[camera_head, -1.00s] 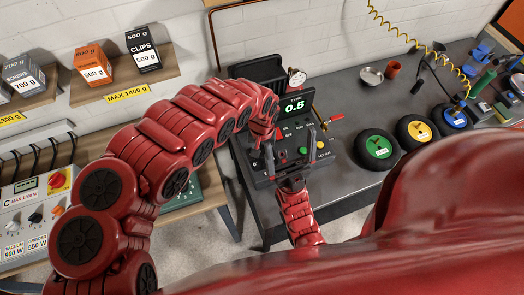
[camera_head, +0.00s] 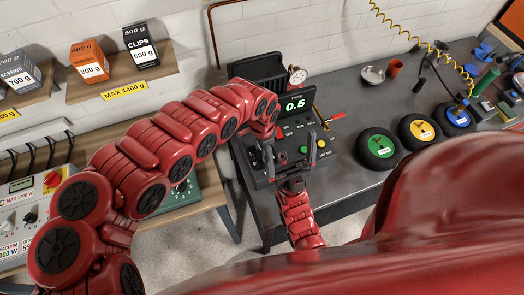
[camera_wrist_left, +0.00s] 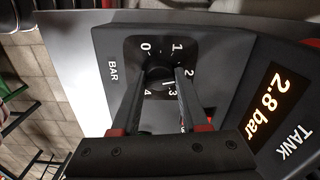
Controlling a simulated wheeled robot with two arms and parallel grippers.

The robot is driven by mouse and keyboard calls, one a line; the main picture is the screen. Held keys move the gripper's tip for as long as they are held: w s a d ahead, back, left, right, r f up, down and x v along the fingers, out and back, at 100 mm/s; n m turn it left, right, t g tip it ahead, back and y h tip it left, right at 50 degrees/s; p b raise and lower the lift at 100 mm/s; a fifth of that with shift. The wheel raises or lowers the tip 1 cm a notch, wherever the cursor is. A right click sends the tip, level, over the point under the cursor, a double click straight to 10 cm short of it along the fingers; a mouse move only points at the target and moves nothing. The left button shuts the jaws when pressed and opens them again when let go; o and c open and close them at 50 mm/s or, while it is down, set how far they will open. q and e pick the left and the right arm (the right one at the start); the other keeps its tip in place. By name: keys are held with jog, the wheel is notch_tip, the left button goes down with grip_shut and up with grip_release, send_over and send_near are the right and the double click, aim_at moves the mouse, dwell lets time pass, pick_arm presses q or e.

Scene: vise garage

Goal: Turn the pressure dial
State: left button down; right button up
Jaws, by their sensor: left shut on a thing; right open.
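The pressure dial (camera_wrist_left: 160,76) is a dark round knob on a black plate marked 0 to 4 and BAR in the left wrist view. A short white mark shows on it near the 3. My left gripper (camera_wrist_left: 160,80) has its two fingers closed on either side of the knob. In the head view the left gripper (camera_head: 259,142) reaches the left part of the black console (camera_head: 270,178), and the arm hides much of the dial. My right gripper (camera_head: 291,156) is open and empty in front of the console, its fingers spread apart.
A green display (camera_head: 296,104) on the console reads 0.5. An orange TANK display (camera_wrist_left: 270,105) reads 2.8 bar. Green and yellow buttons and a red-handled valve (camera_head: 336,116) are to the right. Several wheels (camera_head: 377,149) lie on the grey bench. A wooden shelf (camera_head: 120,80) with boxes is at left.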

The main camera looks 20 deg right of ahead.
pick_arm(q)
jog(key=m+b, duration=0.2)
jog(key=m, duration=0.2)
jog(key=shift+f+m, duration=0.1)
jog(key=shift+m, duration=0.2)
jog(key=shift+m+b, duration=0.8)
jog(key=shift+m, duration=1.2)
jog(key=shift+c, duration=2.2)
grip_release()
jog(key=shift+r, duration=0.2)
